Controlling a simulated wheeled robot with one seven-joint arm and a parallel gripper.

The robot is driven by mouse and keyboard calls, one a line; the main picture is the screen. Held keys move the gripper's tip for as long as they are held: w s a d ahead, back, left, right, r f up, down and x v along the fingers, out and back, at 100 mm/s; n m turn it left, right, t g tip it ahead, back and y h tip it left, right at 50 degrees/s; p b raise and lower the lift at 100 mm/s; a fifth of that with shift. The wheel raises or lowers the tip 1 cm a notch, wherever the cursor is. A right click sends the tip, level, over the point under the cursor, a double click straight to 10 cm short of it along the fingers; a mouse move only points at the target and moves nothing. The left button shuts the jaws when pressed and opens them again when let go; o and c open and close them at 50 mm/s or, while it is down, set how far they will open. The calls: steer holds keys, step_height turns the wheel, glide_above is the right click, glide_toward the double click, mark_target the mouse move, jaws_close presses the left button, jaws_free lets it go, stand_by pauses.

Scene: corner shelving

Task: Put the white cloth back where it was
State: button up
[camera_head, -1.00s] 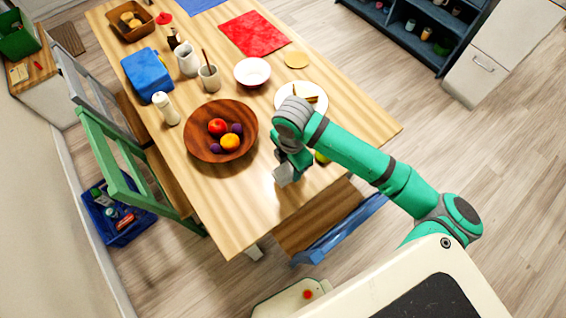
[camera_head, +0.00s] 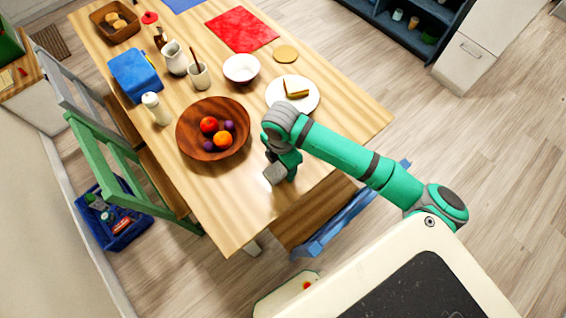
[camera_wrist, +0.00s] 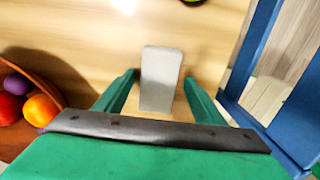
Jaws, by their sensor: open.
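A pale grey-white block-like thing, possibly the folded white cloth (camera_head: 274,174), is at the table's near edge, beside the fruit bowl. In the wrist view the pale thing (camera_wrist: 161,75) lies between the two green fingers of my gripper (camera_wrist: 162,84), with narrow gaps at its sides. My gripper (camera_head: 286,168) points down over the table and is open. I cannot tell whether the pale thing rests on the tabletop. No other white cloth shows.
A wooden fruit bowl (camera_head: 185,146) stands left of my gripper. A white plate with food (camera_head: 311,103) is behind my arm. Bare tabletop (camera_head: 232,205) lies left of my gripper.

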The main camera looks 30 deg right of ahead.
mark_target(282, 167)
step_height(282, 167, up, 12)
stand_by(0.6)
stand_by(0.4)
